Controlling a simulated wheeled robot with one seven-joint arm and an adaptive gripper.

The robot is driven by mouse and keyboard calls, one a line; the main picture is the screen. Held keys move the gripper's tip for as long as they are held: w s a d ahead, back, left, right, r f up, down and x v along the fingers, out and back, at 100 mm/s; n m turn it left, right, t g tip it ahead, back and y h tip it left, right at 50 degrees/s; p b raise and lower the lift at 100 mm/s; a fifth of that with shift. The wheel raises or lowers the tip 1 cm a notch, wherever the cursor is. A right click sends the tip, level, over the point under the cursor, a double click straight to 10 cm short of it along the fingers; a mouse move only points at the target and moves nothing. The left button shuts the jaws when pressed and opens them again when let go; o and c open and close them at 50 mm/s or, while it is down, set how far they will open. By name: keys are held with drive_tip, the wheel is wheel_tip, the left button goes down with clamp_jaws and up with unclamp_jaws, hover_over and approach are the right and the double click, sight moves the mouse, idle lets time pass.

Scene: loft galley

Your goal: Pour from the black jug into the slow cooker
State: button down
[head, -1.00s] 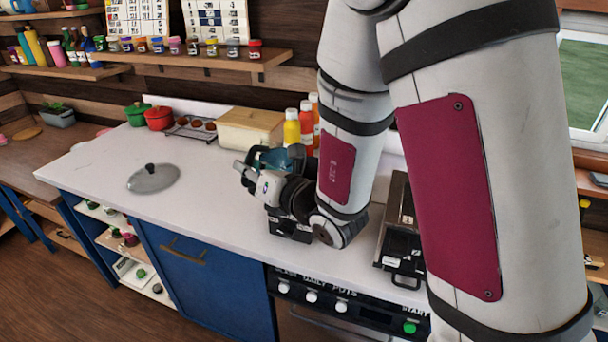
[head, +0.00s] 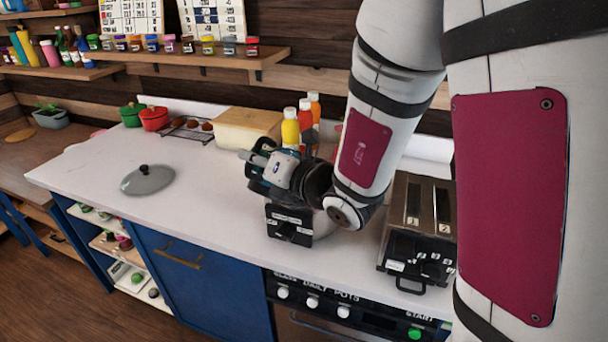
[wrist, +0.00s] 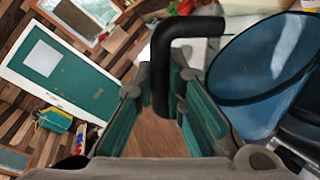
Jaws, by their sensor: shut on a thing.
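My gripper (head: 262,166) is shut on the black jug's handle (wrist: 162,70), which stands between the teal fingers in the wrist view. A bluish, rounded part with a dark rim fills the right of that view and looks like the jug's body. In the head view the jug is mostly hidden by my gripper, and its tilt is hard to tell. The slow cooker (head: 290,224), with a black front panel and pale side, stands on the counter just below my gripper. My wrist hides its top. A grey lid with a black knob (head: 147,180) lies on the counter to the left.
A two-slot toaster (head: 418,230) stands right of the slow cooker, close to my arm. Sauce bottles (head: 291,128) and a cream box (head: 246,130) stand behind. Red (head: 154,118) and green pots stand at the back left. The white counter around the lid is clear.

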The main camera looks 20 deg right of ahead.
sight(274, 140)
drive_tip(key=shift+w+d+r, duration=0.15)
drive_tip(key=shift+d+r, duration=0.05)
drive_tip(key=shift+w+d+f+m, duration=0.4)
drive_tip(key=shift+f+m, duration=0.1)
drive_tip(key=shift+m, duration=0.5)
idle(0.9)
drive_tip(key=shift+w+d+r+m+g, duration=0.15)
drive_tip(key=shift+w+d+m+g, duration=0.1)
drive_tip(key=shift+d+m+g, duration=0.3)
idle(0.9)
drive_tip(key=shift+w+d+r+m+y+p, duration=0.3)
drive_tip(key=shift+w+d+r+m+p, duration=0.35)
drive_tip(key=shift+r+m, duration=0.2)
idle(1.2)
drive_tip(key=shift+w+d, duration=0.2)
drive_tip(key=shift+d, duration=0.05)
drive_tip(key=shift+w+d+m, duration=0.35)
drive_tip(key=shift+d+m, duration=0.05)
drive_tip(key=shift+d, duration=0.05)
drive_tip(key=shift+w+d+m+g+b, duration=0.25)
drive_tip(key=shift+w+d+m+b, duration=0.1)
drive_tip(key=shift+w+d, duration=0.2)
